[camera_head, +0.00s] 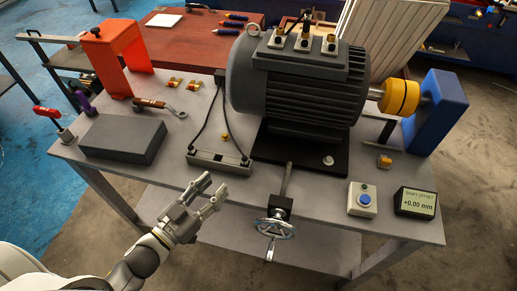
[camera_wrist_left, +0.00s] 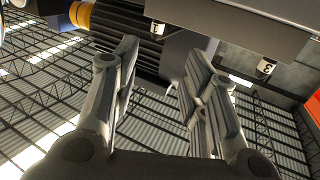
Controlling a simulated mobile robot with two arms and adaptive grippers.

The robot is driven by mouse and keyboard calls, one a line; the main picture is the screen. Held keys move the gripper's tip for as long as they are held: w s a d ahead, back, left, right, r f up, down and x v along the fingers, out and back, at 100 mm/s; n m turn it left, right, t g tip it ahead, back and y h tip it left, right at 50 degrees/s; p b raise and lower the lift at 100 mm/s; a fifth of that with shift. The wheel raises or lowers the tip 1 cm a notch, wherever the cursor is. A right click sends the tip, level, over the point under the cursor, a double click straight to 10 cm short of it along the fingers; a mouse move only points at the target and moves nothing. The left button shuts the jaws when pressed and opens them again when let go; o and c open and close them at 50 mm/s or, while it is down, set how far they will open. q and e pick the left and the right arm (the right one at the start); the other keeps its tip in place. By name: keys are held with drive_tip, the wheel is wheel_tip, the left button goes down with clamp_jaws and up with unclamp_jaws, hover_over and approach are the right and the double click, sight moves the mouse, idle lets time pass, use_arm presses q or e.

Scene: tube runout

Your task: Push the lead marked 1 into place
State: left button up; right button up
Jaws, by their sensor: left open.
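The dark grey motor (camera_head: 300,95) stands on its black base, with a terminal box on top. Three metal terminals stand on the box: a left one (camera_head: 277,38), a middle one with a dark lead rising from it, and a right one (camera_head: 329,45). Their numbers are too small to read in the head view. My left gripper (camera_head: 215,187) is open and empty, in front of the table's front edge, well short of the motor. My right gripper is out of view.
A grey block (camera_head: 123,140) and an orange stand (camera_head: 107,60) are on the left. A grey bar device (camera_head: 218,160) with black cables lies near my gripper. A handwheel (camera_head: 275,228), a blue-button box (camera_head: 362,199) and a display reading +0.00 mm (camera_head: 416,203) are at the front right.

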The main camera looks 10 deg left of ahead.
sight(243, 160)
use_arm(q)
drive_tip(key=x, duration=0.1)
drive_tip(key=p+x, duration=0.1)
drive_tip(key=x, duration=0.3)
drive_tip(key=shift+r, duration=0.25)
drive_tip(key=shift+w+d, duration=0.15)
drive_tip(key=shift+w, duration=0.1)
drive_tip(key=shift+w+d+p, duration=0.15)
drive_tip(key=shift+w+p, duration=0.1)
drive_tip(key=shift+p, duration=0.2)
drive_tip(key=p+x, duration=0.1)
drive_tip(key=x, duration=0.3)
drive_tip(key=shift+d+f, duration=0.1)
drive_tip(key=shift+d, duration=0.2)
drive_tip(key=shift+w+d+f, duration=0.1)
drive_tip(key=shift+w+f, duration=0.05)
drive_tip(key=shift+w, duration=0.05)
drive_tip(key=shift+s, duration=0.1)
drive_tip(key=shift+c, duration=0.6)
clamp_jaws()
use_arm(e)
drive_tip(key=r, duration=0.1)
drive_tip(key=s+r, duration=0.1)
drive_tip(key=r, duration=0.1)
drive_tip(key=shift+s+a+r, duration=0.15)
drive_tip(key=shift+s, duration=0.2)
